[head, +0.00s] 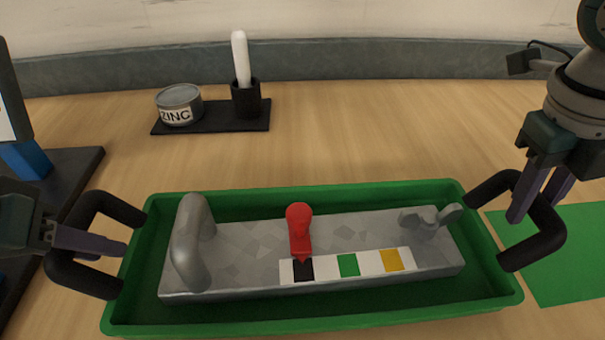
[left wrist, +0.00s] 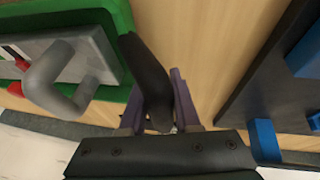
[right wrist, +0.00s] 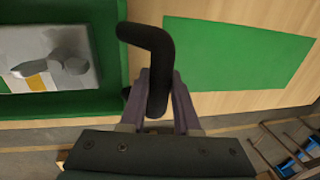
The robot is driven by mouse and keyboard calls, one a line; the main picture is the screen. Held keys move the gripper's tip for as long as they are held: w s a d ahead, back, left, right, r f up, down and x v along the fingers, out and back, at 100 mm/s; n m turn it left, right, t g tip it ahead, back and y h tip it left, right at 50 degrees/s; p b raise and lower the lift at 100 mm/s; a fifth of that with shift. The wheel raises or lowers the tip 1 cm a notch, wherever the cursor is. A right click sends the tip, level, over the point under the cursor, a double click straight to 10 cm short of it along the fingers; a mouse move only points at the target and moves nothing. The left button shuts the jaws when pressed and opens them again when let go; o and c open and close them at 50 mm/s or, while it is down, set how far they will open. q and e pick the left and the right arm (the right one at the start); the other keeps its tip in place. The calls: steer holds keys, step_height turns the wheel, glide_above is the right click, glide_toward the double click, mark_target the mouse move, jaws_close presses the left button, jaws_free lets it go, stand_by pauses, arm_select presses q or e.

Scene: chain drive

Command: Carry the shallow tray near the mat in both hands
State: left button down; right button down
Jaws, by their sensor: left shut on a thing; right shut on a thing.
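The shallow green tray (head: 312,324) lies across the lower middle of the head view, with a black handle at each end. It holds a grey metal block (head: 250,240) with a grey loop handle, a red lever (head: 299,228) and a strip of black, white, green and yellow squares. My left gripper (head: 110,246) is shut on the left black handle (left wrist: 148,75). My right gripper (head: 530,200) is shut on the right black handle (right wrist: 156,65). The green mat (head: 570,255) lies right of the tray, partly behind the right handle; it also shows in the right wrist view (right wrist: 235,55).
A zinc tin (head: 179,104) and a black cup (head: 246,98) with a white stick stand on a dark base at the back. A dark stand with blue parts (head: 25,160) is at the left, close to my left gripper. The wooden table between is clear.

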arm_select(q)
steer(key=shift+f+b, duration=0.55)
steer(key=shift+f, duration=0.15)
arm_select(e)
steer(key=shift+f, duration=0.7)
arm_select(q)
steer(key=c, duration=0.6)
jaws_free()
steer(key=shift+r, duration=0.1)
arm_select(e)
steer(key=c, duration=0.6)
jaws_free()
arm_select(q)
steer(key=shift+r, duration=0.1)
steer(key=v, duration=1.1)
steer(key=shift+s+a+r, duration=0.2)
steer(key=shift+r, duration=0.1)
arm_select(e)
steer(key=r, duration=0.4)
steer(key=a+r, duration=0.1)
steer(key=r, duration=0.3)
steer(key=a+r, duration=0.1)
steer(key=r, duration=0.3)
steer(key=shift+a, duration=0.2)
